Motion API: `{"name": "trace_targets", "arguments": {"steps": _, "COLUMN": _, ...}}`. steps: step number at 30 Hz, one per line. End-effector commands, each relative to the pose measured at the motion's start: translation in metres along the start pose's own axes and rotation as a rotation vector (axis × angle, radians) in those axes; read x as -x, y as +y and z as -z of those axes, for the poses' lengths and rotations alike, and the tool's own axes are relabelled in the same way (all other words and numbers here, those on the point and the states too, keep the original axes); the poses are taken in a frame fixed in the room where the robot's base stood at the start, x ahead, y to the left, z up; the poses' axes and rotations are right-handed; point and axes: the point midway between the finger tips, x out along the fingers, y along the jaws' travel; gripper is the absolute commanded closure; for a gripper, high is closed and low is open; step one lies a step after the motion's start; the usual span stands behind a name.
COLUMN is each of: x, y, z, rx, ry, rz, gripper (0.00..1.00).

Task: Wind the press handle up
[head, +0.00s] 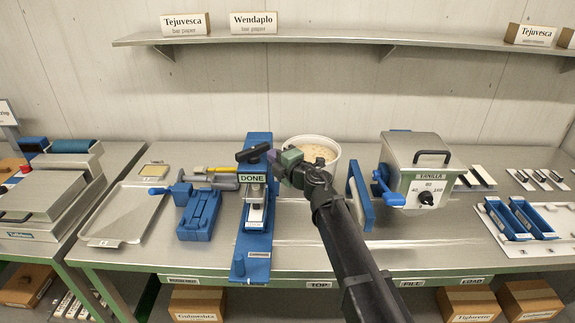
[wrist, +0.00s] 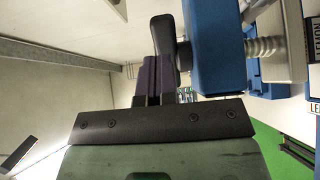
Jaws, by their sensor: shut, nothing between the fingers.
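The blue press (head: 257,140) stands upright near the middle of the bench, with a sign reading DONE on its front. My gripper (head: 272,158) is at the handle's right end. In the wrist view, the purple fingers (wrist: 158,72) are shut together and empty, right beside the black handle (wrist: 172,42). I cannot tell whether they touch it. The press's blue head (wrist: 215,45) and threaded screw (wrist: 265,46) are to the right there.
A white tub of pale mix (head: 315,150) stands behind my arm. A steel box kettle (head: 415,152) with a dial and blue lever is to the right. A blue block mould (head: 198,215) and a metal tray (head: 128,215) are to the left. A shelf (head: 330,38) runs above.

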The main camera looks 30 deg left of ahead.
Motion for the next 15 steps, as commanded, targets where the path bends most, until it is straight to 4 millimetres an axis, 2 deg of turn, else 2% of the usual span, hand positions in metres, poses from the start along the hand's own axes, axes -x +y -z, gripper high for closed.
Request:
{"name": "trace_targets", "arguments": {"steps": 1, "x": -0.011, "y": 0.000, "z": -0.001, "rx": 0.000, "ry": 0.002, "rz": 0.000, "gripper": 1.00}}
{"name": "trace_targets", "arguments": {"steps": 6, "x": -0.028, "y": 0.000, "z": 0.000, "rx": 0.000, "ry": 0.000, "rz": 0.000, "gripper": 1.00}}
{"name": "trace_targets", "arguments": {"steps": 15, "x": -0.030, "y": 0.000, "z": 0.000, "rx": 0.000, "ry": -0.001, "rz": 0.000, "gripper": 1.00}}
